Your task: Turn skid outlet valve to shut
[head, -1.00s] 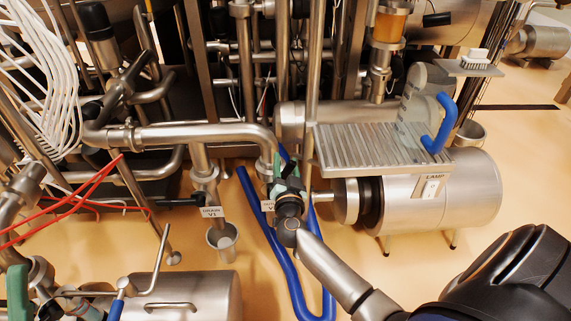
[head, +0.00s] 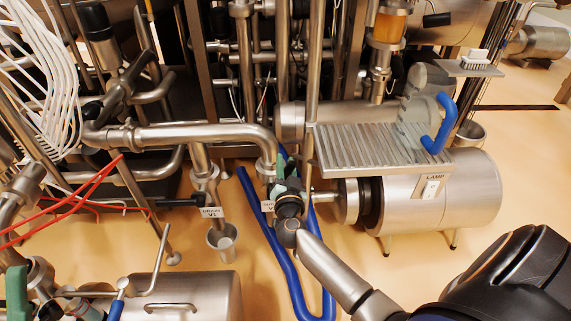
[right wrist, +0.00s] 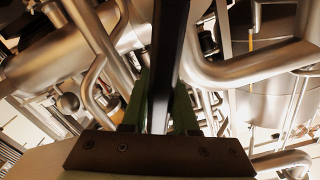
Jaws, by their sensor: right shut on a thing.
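My right gripper (head: 283,178) is at the skid outlet valve, below the end of the horizontal steel pipe (head: 195,133). Its green fingers are shut on a black valve handle, which shows as a dark bar (right wrist: 170,60) between them in the right wrist view. The valve body is mostly hidden behind the gripper and wrist in the head view. A white tag (head: 267,206) beside the gripper is partly covered.
The drain valve, tagged V1 (head: 211,212), stands to the left above a steel cup (head: 222,240). A blue hose (head: 283,270) loops on the floor below. A ribbed steel tray (head: 365,150) and a steel motor-like cylinder (head: 440,200) are close on the right.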

